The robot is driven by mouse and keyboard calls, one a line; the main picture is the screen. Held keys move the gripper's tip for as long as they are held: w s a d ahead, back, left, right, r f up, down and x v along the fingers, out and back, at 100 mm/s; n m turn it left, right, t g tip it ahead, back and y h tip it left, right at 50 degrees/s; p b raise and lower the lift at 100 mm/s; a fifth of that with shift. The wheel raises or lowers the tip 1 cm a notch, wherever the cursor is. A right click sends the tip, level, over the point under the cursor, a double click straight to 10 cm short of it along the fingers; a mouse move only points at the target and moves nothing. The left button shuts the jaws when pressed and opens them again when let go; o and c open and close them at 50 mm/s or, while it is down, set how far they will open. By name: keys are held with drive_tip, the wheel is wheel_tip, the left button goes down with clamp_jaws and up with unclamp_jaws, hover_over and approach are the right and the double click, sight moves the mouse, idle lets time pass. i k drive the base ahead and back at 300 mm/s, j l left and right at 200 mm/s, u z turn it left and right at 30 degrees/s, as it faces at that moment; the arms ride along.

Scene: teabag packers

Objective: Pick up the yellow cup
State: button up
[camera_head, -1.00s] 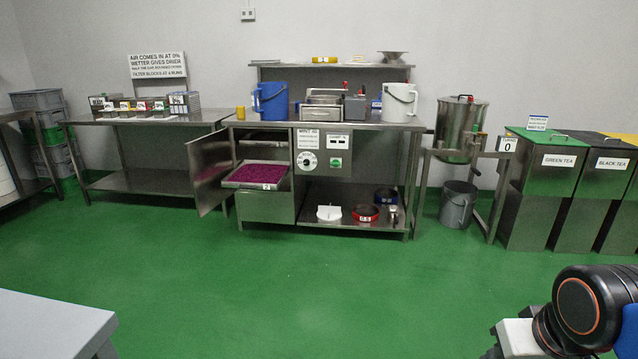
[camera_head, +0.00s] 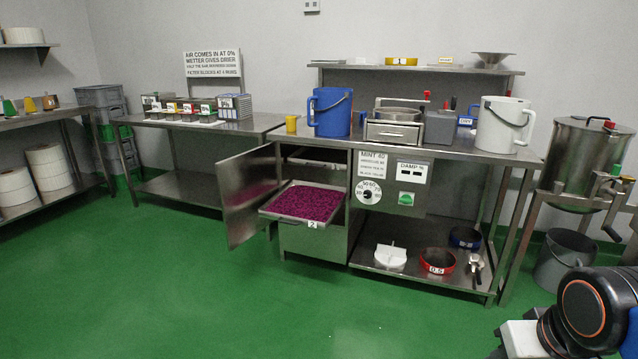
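The small yellow cup (camera_head: 291,123) stands upright on the left end of the steel workbench top (camera_head: 450,150), just left of a blue jug (camera_head: 330,112). Part of my arm, black with an orange ring, shows at the bottom right, far from the cup. A piece of my gripper (camera_head: 512,340) may show at the lower right edge; its fingers cannot be made out.
An open cabinet door (camera_head: 247,190) and a pulled-out tray of purple material (camera_head: 305,203) stick out below the cup. A white jug (camera_head: 503,125) stands further right. The green floor in front is clear.

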sight(290, 122)
drive_tip(key=i+j+u, duration=0.15)
drive_tip(key=i+u, duration=0.25)
drive_tip(key=i, duration=0.35)
drive_tip(key=i+u, duration=0.4)
drive_tip(key=i, duration=0.4)
drive_tip(key=i+j+z, duration=0.35)
drive_tip(key=i, duration=0.15)
drive_tip(key=i+j+z, duration=0.75)
drive_tip(key=j, duration=0.35)
drive_tip(key=i+l, duration=0.05)
